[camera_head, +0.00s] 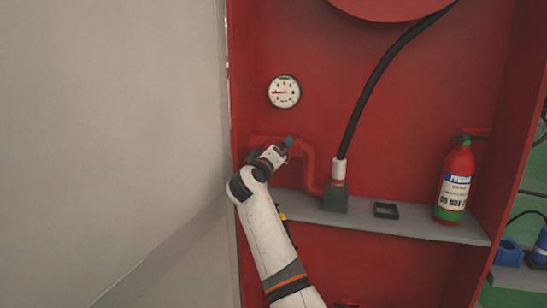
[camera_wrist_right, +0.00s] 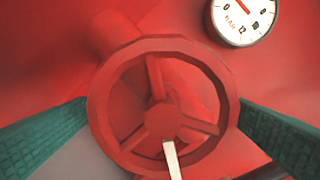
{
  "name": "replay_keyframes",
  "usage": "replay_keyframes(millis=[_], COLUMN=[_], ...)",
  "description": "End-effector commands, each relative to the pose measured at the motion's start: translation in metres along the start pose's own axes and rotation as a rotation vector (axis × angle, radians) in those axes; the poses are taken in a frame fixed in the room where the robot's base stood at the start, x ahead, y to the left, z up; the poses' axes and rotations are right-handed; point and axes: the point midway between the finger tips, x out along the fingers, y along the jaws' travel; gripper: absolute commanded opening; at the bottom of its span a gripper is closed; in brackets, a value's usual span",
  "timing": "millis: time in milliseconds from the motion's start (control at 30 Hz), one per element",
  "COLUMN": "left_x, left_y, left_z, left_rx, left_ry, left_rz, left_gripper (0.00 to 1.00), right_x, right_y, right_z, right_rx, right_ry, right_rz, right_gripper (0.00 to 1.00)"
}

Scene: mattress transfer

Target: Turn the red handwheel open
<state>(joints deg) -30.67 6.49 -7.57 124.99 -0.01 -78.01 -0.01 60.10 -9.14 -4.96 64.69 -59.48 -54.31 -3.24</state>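The red handwheel (camera_wrist_right: 163,118) fills the middle of the right wrist view, with a round rim, spokes and a hub. A short white bar (camera_wrist_right: 172,160) runs down from the hub. My right gripper (camera_wrist_right: 163,104) has its two green fingers on either side of the wheel, their tips right at the rim. Whether they press on it cannot be told. In the head view my right gripper (camera_head: 288,143) reaches to red pipework (camera_head: 309,168) on the cabinet's left; the wheel is not clearly visible there. My left gripper is out of view.
A pressure gauge (camera_head: 284,92) is on the red back wall above the gripper; it also shows in the wrist view (camera_wrist_right: 243,16). A black hose (camera_head: 378,75) rises from a fitting on the grey shelf (camera_head: 420,226). A fire extinguisher (camera_head: 456,182) stands right. A pale panel (camera_head: 110,130) borders the left.

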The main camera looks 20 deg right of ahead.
Motion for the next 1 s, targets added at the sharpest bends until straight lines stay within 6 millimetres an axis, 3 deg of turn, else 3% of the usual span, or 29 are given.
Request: replay_keyframes(millis=[267,500,700,1000], left_x=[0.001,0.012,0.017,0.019], left_y=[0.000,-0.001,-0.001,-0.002], left_z=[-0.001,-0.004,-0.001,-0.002], left_rx=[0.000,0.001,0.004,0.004], left_ry=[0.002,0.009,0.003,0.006], left_rz=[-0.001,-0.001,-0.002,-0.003], left_gripper=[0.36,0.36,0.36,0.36], right_x=[-0.024,-0.077,-0.108,-0.121], right_y=[0.000,0.001,0.001,0.001], right_z=[0.001,0.000,0.000,0.000], right_rx=[0.002,0.002,0.000,0.000], right_ry=[-0.002,-0.002,-0.001,0.001], right_rz=[0.000,0.003,0.002,0.001], right_gripper=[1.00,1.00,1.00,1.00])
